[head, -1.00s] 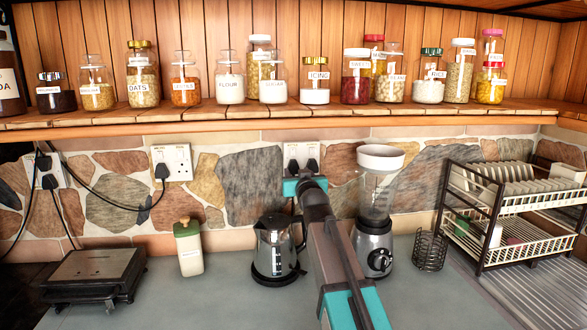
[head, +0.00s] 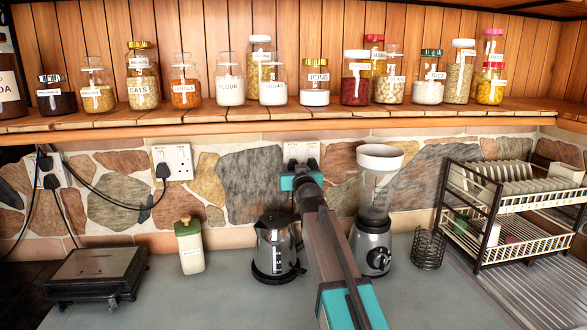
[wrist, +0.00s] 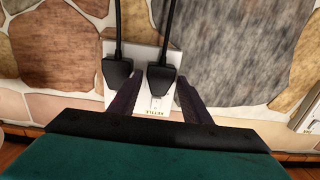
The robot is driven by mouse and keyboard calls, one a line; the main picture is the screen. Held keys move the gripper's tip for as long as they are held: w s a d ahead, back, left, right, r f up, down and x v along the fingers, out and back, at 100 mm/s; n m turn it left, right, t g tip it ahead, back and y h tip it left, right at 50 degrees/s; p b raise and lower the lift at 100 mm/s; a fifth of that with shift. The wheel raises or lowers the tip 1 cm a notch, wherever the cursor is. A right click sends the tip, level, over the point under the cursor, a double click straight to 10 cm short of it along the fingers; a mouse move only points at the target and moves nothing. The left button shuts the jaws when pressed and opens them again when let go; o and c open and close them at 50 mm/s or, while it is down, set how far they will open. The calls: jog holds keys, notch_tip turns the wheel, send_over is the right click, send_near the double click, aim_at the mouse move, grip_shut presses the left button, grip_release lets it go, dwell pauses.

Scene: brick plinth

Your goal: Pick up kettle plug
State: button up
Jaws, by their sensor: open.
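A white double socket (wrist: 152,48) on the stone wall holds two black plugs with cords. The plug on the right in the wrist view, the kettle plug (wrist: 162,78), sits beside a small label reading "KETTLE" (wrist: 156,113). The other black plug (wrist: 117,72) is to its left. My gripper (wrist: 160,80) is open, its dark fingers on either side of the kettle plug; I cannot tell whether they touch it. In the head view my gripper (head: 302,172) is in front of the socket (head: 301,150) and hides much of it. The kettle (head: 274,246) stands below on the counter.
A blender (head: 372,245) stands close to the right of my arm. A wooden shelf (head: 220,118) with jars runs above the socket. A green-lidded bottle (head: 189,247), a black appliance (head: 95,272) and a dish rack (head: 510,215) are on the counter.

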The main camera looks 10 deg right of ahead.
jog(key=shift+c, duration=0.5)
grip_shut()
jog(key=shift+s+r, duration=0.1)
jog(key=shift+s+r+b, duration=0.5)
jog(key=shift+s+r, duration=0.1)
jog(key=shift+s, duration=0.1)
jog(key=s+r+b, duration=0.3)
jog(key=s+r, duration=0.3)
jog(key=s, duration=0.6)
jog(key=shift+s+r, duration=0.2)
jog(key=shift+r, duration=0.15)
jog(key=shift+s+p, duration=0.55)
jog(key=shift+s, duration=1.95)
dwell(0.3)
